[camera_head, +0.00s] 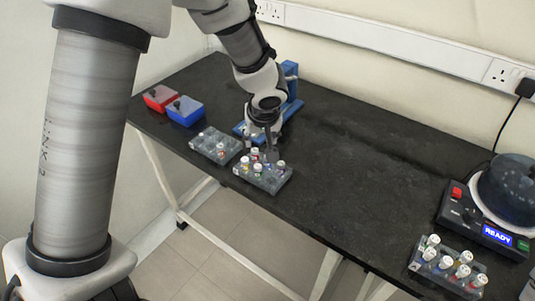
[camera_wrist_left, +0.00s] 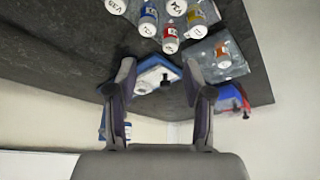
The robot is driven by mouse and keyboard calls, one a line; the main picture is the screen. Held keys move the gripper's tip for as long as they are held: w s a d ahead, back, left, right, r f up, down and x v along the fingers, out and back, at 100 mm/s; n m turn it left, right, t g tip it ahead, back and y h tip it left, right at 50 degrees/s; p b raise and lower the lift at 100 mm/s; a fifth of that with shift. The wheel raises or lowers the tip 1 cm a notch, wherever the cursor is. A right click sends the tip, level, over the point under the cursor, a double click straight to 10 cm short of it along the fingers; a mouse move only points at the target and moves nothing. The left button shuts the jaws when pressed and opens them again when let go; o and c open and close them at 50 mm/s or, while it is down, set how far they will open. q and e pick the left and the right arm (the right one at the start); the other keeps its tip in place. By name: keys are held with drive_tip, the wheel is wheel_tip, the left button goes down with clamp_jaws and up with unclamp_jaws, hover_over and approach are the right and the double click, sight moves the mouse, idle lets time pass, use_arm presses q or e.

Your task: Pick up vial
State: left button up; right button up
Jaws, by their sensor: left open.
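Several white-capped vials with coloured labels stand in a clear rack (camera_head: 277,184) near the table's front edge. In the left wrist view a red-labelled vial (camera_wrist_left: 170,40), a blue-labelled vial (camera_wrist_left: 148,20) and a yellow-labelled vial (camera_wrist_left: 197,24) show at the top. My left gripper (camera_head: 261,146) is just above and behind this rack. In the left wrist view the fingers of my left gripper (camera_wrist_left: 160,92) stand wide apart with nothing held between them. Which vial is meant cannot be told. My right gripper is out of view.
A second clear rack (camera_head: 212,149) with few vials stands just left. A blue stand (camera_head: 291,98) is behind my gripper. Red (camera_head: 157,98) and blue (camera_head: 186,110) boxes sit far left. A third vial rack (camera_head: 425,266) and a device reading READY (camera_head: 496,236) are right. The middle table is clear.

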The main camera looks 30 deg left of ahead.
sight(255, 150)
use_arm(q)
drive_tip(key=a+f, duration=0.2)
drive_tip(key=f, duration=0.1)
drive_tip(key=shift+s+f+b, duration=0.2)
drive_tip(key=shift+f+b, duration=0.05)
drive_tip(key=shift+b, duration=0.1)
drive_tip(key=x, duration=0.3)
drive_tip(key=shift+w+d+r, duration=0.1)
drive_tip(key=shift+w, duration=0.2)
drive_tip(key=shift+s+r, duration=0.15)
drive_tip(key=shift+s, duration=0.05)
drive_tip(key=shift+c, duration=0.7)
drive_tip(key=c, duration=0.8)
